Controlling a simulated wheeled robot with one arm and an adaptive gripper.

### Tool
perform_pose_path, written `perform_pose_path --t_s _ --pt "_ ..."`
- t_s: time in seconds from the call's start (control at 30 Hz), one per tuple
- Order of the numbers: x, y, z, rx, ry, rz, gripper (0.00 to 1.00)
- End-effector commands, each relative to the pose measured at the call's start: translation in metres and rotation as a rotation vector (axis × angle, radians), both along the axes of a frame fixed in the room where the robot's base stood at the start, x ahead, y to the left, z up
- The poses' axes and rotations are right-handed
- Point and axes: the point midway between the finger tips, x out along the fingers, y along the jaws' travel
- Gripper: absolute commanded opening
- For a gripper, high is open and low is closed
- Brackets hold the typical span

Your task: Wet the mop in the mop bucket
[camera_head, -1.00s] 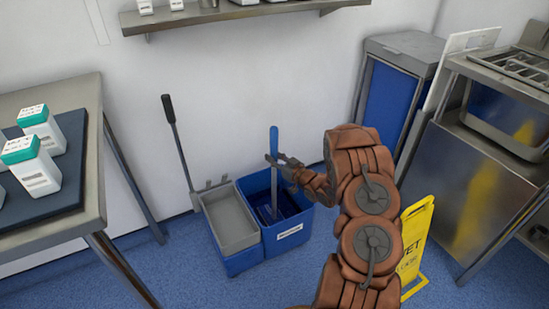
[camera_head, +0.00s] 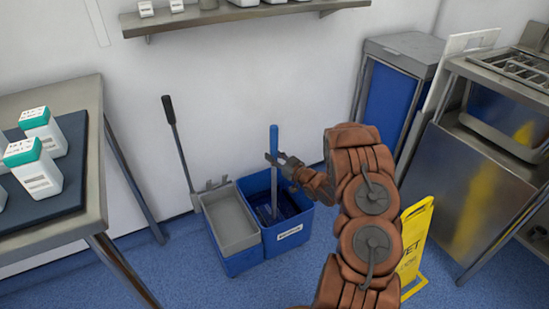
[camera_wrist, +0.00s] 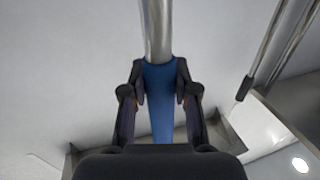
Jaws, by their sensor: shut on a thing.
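The mop (camera_head: 274,170) stands near upright, with a blue upper handle and a grey metal lower shaft. Its lower end is down inside the blue mop bucket (camera_head: 307,222), and the mop head is hard to make out in the dark interior. My gripper (camera_head: 275,160) is shut on the mop handle just above the bucket. In the wrist view, the two dark fingers of my gripper (camera_wrist: 160,85) clasp the blue part of the handle (camera_wrist: 160,105), with the metal shaft (camera_wrist: 156,28) running out past them.
A grey wringer (camera_head: 232,220) with a dark lever (camera_head: 178,140) sits on the bucket's left side. A steel table with bottles (camera_head: 40,165) stands at left. A yellow wet-floor sign (camera_head: 415,240) and a steel cart (camera_head: 465,180) stand at right. Blue floor is open in front.

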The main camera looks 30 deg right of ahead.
Motion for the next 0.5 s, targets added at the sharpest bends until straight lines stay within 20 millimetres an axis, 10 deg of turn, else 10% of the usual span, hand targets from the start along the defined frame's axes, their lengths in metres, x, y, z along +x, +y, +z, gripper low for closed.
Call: perform_pose_path --t_s 0.5 --pt "0.001 0.0 0.054 -0.004 -0.007 0.001 0.0"
